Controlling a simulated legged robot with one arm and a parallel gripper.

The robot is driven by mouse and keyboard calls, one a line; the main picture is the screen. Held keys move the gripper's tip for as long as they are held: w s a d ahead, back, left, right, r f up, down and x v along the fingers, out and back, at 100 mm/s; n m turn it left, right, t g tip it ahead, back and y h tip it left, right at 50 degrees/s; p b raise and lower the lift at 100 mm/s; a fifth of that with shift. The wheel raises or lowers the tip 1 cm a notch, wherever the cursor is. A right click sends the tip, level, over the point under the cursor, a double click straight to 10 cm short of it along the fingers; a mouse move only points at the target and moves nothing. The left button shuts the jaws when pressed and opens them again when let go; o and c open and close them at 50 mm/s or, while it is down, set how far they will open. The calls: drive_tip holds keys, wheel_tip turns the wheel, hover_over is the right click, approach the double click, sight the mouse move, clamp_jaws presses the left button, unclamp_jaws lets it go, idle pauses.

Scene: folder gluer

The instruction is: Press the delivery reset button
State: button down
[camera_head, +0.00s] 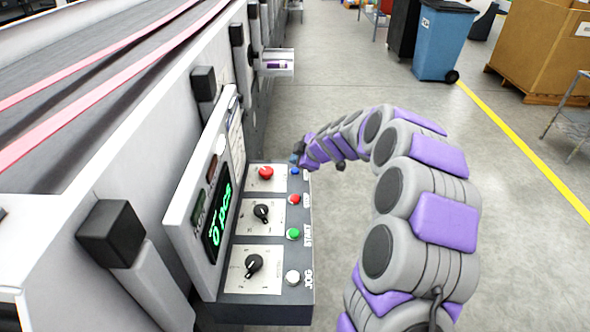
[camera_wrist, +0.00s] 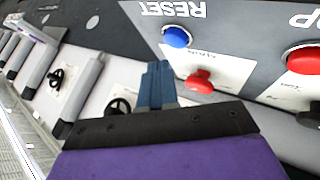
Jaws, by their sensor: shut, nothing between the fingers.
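The blue button (camera_head: 295,171) sits at the far end of the button row on the control panel. In the wrist view the blue button (camera_wrist: 177,37) lies beside an upside-down RESET label (camera_wrist: 172,9). My gripper (camera_wrist: 158,68) is shut and empty, its blue-grey fingertips just below and left of the button in that picture, with a small gap between them in the image. In the head view my gripper (camera_head: 297,158) is right beside the far end of the panel, near the blue button. I cannot tell its height above the panel.
A red mushroom button (camera_head: 265,172) is next to the blue one. Red (camera_head: 294,199), green (camera_head: 293,233) and white (camera_head: 292,277) buttons follow nearer, with black knobs (camera_head: 261,212) beside them. A green display (camera_head: 217,222) stands left.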

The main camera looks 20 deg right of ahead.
sight(295, 174)
drive_tip(key=shift+r+p, duration=0.35)
drive_tip(key=shift+r, duration=1.8)
drive_tip(key=s+a+r+m+g, duration=0.25)
drive_tip(key=s+a, duration=0.45)
drive_tip(key=s, duration=0.5)
drive_tip(key=s+a+r+m+g, duration=0.1)
drive_tip(key=s+a+m+g, duration=0.15)
drive_tip(key=s+a, duration=0.7)
drive_tip(key=s+d+f+m+g+h, duration=0.1)
drive_tip(key=s+d+m, duration=0.1)
drive_tip(key=s, duration=0.8)
drive_tip(key=s+d+f+m+g+h, duration=0.1)
drive_tip(key=s+d+m+g, duration=0.1)
drive_tip(key=s, duration=0.8)
drive_tip(key=s+d+f+m+g+h, duration=0.1)
drive_tip(key=s+d+m+g, duration=0.1)
drive_tip(key=s, duration=0.7)
drive_tip(key=d+m, duration=0.1)
drive_tip(key=m, duration=0.1)
drive_tip(key=shift+s+d+f+m+h, duration=0.15)
drive_tip(key=shift+s+d+m+h, duration=0.15)
drive_tip(key=shift+s+d+h, duration=0.1)
